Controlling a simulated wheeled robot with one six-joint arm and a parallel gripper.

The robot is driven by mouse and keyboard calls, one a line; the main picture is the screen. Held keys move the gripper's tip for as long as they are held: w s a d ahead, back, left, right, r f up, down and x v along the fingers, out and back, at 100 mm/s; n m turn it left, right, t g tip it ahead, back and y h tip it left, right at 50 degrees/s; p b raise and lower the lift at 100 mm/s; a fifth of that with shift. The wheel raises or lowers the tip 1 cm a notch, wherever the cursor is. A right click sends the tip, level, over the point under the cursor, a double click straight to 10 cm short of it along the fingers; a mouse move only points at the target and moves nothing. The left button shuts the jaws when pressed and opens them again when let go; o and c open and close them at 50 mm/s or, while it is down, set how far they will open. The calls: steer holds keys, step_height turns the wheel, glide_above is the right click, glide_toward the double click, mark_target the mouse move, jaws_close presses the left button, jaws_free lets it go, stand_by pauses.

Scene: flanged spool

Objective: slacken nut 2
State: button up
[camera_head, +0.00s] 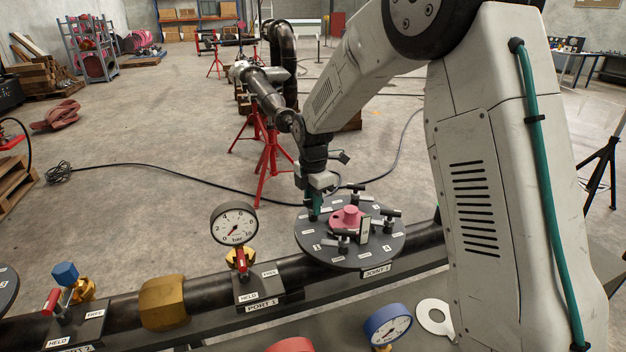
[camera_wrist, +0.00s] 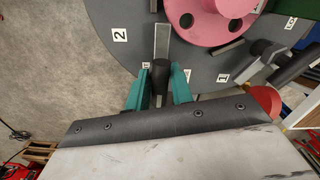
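The dark round flange (camera_head: 312,247) marked JOINT 1 lies flat with a pink hub (camera_head: 347,217) at its middle and several black T-handled nuts around it. My gripper (camera_head: 316,212) is at its left side, pointing down. In the wrist view, the teal fingers of my gripper (camera_wrist: 160,85) stand on either side of a black handle (camera_wrist: 160,72) with a grey bar (camera_wrist: 162,44) beyond it. The fingers look open, with only slight room beside the handle. Plate label 2 (camera_wrist: 119,34) is left of the handle and label 1 (camera_wrist: 222,78) is right of it. The nut's lower part is hidden.
A white-faced pressure gauge (camera_head: 234,224) stands left of the flange on the PORT 1 block. Another black handle (camera_wrist: 292,68) is at the right of the wrist view. A dark pipe runs beneath the flange.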

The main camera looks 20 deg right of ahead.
steer(key=n, duration=1.2)
steer(key=shift+m, duration=0.9)
steer(key=shift+r+m, duration=0.3)
step_height(320, 180, up, 6)
steer(key=shift+r, duration=0.25)
